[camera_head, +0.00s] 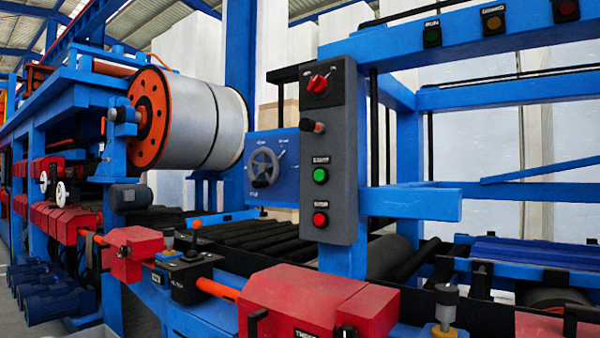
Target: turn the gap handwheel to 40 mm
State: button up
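The gap handwheel (263,167) is a grey spoked wheel on a blue plate (288,150), left of a dark grey control box. Small white marks show on the plate around the wheel, too small to read. My gripper does not show in the head view, and nothing is seen touching the wheel.
The control box (343,215) carries a red rotary switch (318,83), a dark knob (312,126), a green button (320,175) and a red button (320,220). Red housings (318,303) and a lever box (192,275) stand in front, below the wheel. A large coil (210,125) is at left.

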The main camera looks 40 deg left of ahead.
aim_at(264, 167)
jog(key=u, duration=1.7)
